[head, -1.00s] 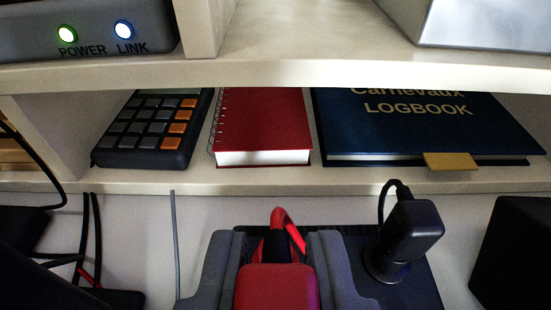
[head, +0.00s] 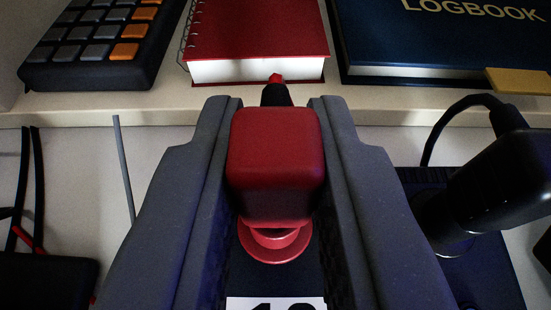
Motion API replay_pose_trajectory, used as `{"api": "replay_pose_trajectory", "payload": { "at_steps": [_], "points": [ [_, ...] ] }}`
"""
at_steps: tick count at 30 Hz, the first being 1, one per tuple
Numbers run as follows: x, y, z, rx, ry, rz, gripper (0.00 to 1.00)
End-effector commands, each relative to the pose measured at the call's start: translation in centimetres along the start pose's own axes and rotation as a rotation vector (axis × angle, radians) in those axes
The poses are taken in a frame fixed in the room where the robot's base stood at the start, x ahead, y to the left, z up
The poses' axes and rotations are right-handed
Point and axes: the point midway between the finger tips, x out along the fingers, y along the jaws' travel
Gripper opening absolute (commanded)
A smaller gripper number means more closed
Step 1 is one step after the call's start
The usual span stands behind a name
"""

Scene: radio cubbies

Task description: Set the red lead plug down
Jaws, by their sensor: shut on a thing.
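The red lead plug (head: 275,165) is a rounded red block between the two grey fingers of my gripper (head: 277,112), which is shut on it. Its black neck with a bit of red lead points away toward the shelf edge. A round red stepped collar (head: 274,242) shows at the near lower side of the plug, above a dark surface. I cannot tell whether the plug touches that surface. A white label (head: 276,303) with dark digits, cut off by the frame, shows below the collar.
A black plug (head: 500,180) with a cable stands on a dark panel close to my right finger. The shelf ahead holds a calculator (head: 95,45), a red notebook (head: 258,40) and a blue logbook (head: 440,45). Thin cables and a black box (head: 45,280) lie at left.

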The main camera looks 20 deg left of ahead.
Motion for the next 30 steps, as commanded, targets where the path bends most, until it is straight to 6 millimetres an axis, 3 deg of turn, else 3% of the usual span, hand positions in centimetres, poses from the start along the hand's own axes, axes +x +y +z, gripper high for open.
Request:
{"api": "replay_pose_trajectory", "payload": {
  "at_steps": [1,3,15,30],
  "points": [
    [0.0,0.0,-0.1,0.000,0.001,0.000,0.26],
    [0.0,0.0,-0.1,0.000,0.001,0.000,0.39],
    [0.1,-0.1,0.4,0.000,0.001,-0.001,0.39],
    [-7.8,-0.6,0.0,0.001,0.005,-0.001,0.39]
  ]
}}
